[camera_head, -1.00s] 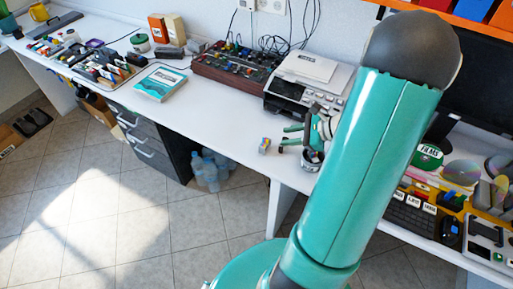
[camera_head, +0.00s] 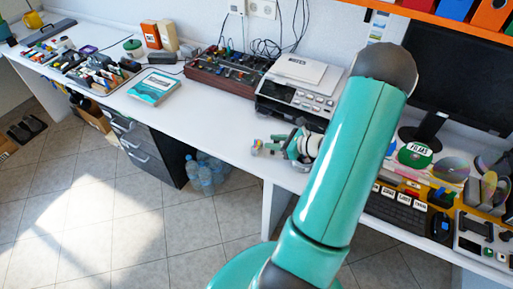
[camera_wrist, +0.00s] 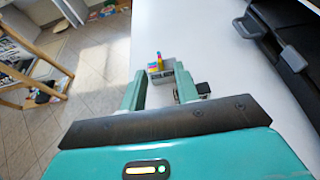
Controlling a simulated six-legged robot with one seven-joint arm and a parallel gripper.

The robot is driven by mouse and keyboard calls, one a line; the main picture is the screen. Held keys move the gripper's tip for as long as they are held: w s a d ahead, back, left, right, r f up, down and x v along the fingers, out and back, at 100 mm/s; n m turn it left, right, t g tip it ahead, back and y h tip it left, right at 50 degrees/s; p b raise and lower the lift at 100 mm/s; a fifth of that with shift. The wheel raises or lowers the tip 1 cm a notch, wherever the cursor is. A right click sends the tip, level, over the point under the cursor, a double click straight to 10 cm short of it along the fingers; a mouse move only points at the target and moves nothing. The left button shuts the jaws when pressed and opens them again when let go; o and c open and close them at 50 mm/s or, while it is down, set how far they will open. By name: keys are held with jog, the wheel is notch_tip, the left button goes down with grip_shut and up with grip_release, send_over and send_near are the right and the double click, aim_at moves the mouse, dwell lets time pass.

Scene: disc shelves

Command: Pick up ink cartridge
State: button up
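The ink cartridge (camera_wrist: 160,68) is a small grey block with yellow, pink and blue marks on top. It stands on the white desk near the front edge. In the head view the cartridge (camera_head: 257,146) shows at the left end of my gripper (camera_head: 272,147). In the wrist view my gripper (camera_wrist: 160,76) is open, with one green finger on each side of the cartridge's near part. I cannot tell whether either finger touches it. The cartridge's lower part is partly hidden.
The white desk (camera_head: 215,120) is clear left of my gripper. A printer (camera_head: 297,95) stands behind it, and a book (camera_head: 155,86) lies farther left. A keyboard (camera_head: 400,208) lies to the right. The desk's front edge is close to the cartridge.

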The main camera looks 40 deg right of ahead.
send_over(260, 152)
notch_tip(260, 152, down, 2)
jog(key=shift+f, duration=0.25)
grip_shut()
